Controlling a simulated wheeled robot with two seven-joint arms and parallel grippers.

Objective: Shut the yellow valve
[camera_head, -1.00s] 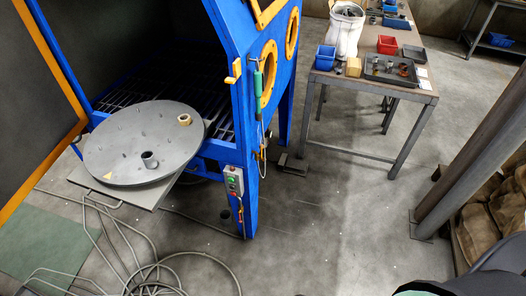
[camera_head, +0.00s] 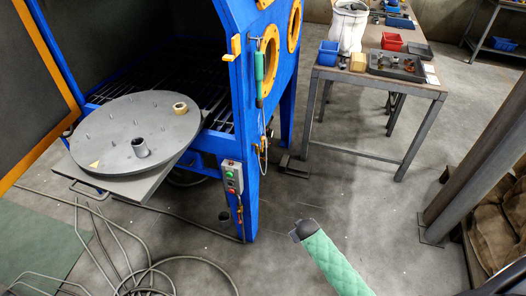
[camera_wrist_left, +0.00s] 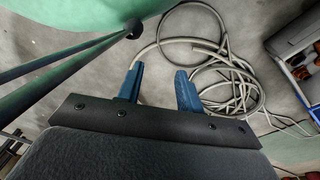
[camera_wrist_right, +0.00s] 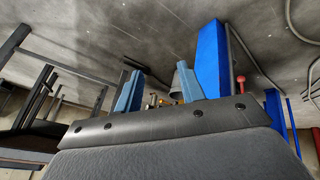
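I cannot clearly make out a yellow valve. A small yellowish fitting (camera_head: 262,143) with a thin hose shows on the blue cabinet leg in the head view, too small to identify. A yellow handle (camera_head: 236,46) sits higher on the cabinet's front edge. My right arm, in a green quilted sleeve, reaches up from the bottom in front of the cabinet, apart from it. My right gripper (camera_wrist_right: 158,88) is open and empty, with small yellow-orange parts (camera_wrist_right: 153,100) visible beyond its fingers. My left gripper (camera_wrist_left: 158,88) is open and empty above the floor, outside the head view.
The blue cabinet (camera_head: 248,190) has a control box (camera_head: 231,177) on its leg. A round grey turntable (camera_head: 115,150) stands out at left. Hoses (camera_head: 150,270) lie coiled on the floor. A workbench (camera_head: 340,74) and steel column (camera_head: 470,150) are at right. Floor between them is open.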

